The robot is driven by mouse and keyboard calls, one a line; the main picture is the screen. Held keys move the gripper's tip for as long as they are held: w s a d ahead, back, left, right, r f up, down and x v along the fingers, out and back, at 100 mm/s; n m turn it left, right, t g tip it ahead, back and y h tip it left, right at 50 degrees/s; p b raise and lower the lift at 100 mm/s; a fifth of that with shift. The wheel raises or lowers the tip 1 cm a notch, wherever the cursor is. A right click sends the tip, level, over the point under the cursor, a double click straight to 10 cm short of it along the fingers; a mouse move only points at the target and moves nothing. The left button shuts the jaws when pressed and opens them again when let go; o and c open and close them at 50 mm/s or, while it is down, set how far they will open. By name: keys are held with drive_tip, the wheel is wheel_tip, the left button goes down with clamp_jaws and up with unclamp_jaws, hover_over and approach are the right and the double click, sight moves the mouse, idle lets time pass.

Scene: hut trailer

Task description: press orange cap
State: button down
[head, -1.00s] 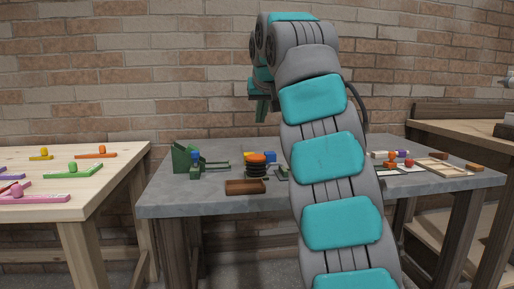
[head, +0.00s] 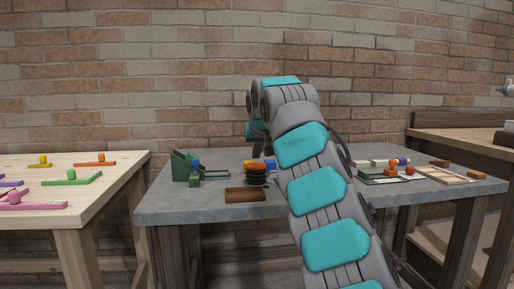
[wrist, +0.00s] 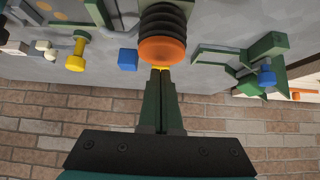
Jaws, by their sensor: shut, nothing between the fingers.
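The orange cap (wrist: 161,50) tops a black ribbed stack (wrist: 162,18) in the wrist view. In the head view the orange cap (head: 256,167) is partly hidden, and the black stack (head: 256,178) stands upright on the grey table. My gripper (wrist: 160,72) is shut and empty, its fingertips close to the wall-side edge of the cap. A little yellow shows beside the fingertips. In the head view my gripper (head: 257,152) points down just above the cap. I cannot tell whether it touches the cap.
A blue block (wrist: 128,60) and a yellow peg (wrist: 77,52) are near the stack. A green stand (head: 181,165) with a blue knob (head: 195,163) is left of it. A brown block (head: 246,195) lies in front. The brick wall (head: 120,80) is behind the grey table (head: 165,205).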

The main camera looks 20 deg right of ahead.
sight(256, 165)
drive_tip(key=shift+f, duration=0.6)
drive_tip(key=shift+f+b, duration=0.15)
drive_tip(key=shift+b, duration=0.65)
drive_tip(key=shift+f+b, duration=0.35)
drive_tip(key=shift+b, duration=0.25)
drive_tip(key=shift+f+b, duration=0.55)
drive_tip(key=shift+f, duration=0.45)
wheel_tip(256, 165, up, 5)
drive_tip(key=p, duration=0.3)
drive_tip(key=shift+s+a+r, duration=0.15)
drive_tip(key=shift+r, duration=0.05)
drive_tip(key=v, duration=0.9)
drive_tip(key=shift+s, duration=0.25)
